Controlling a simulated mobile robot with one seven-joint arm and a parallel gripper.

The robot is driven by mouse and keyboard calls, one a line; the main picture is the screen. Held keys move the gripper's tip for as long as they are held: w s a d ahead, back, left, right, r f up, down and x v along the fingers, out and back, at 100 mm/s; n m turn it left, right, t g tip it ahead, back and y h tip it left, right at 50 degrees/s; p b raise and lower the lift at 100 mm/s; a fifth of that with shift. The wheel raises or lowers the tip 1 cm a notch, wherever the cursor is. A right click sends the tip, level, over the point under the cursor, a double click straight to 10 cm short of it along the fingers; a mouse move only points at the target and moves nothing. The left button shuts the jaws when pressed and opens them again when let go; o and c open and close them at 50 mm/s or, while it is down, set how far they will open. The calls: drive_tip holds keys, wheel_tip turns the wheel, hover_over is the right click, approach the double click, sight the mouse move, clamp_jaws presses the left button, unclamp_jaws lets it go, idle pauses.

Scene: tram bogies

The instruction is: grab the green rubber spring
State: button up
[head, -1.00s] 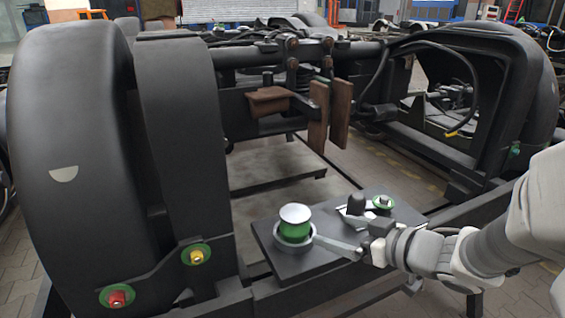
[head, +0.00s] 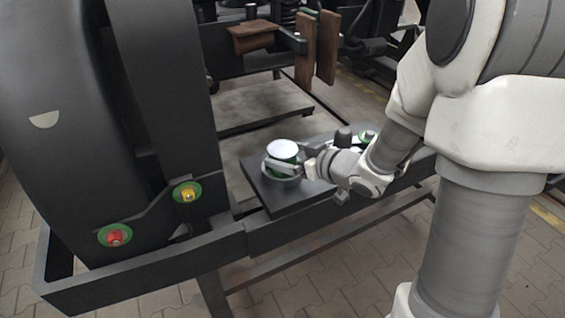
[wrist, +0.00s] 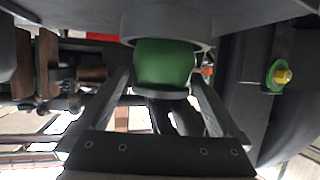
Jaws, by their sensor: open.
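The green rubber spring (head: 288,157) has a pale round cap and stands upright in a grey ring on a dark plate (head: 262,188). My gripper (head: 291,163) is at the spring from its right side, with its fingers open. In the wrist view the spring (wrist: 163,63) shows between the two spread fingers of my gripper (wrist: 160,80), with the grey ring (wrist: 166,20) above it in the picture. One finger shows on each side, and I cannot tell whether either touches it.
A small part with a green washer (head: 367,135) and a dark knob (head: 343,137) are on the plate just behind my wrist. A big black wheel cover (head: 60,120) stands at left, with red (head: 115,237) and yellow (head: 187,194) fittings. Brown blocks (head: 325,48) hang behind the plate.

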drive_tip(key=b+x, duration=0.1)
drive_tip(key=x, duration=0.4)
drive_tip(key=shift+a+r, duration=0.15)
drive_tip(key=shift+a, duration=0.05)
drive_tip(key=shift+r, duration=0.1)
clamp_jaws()
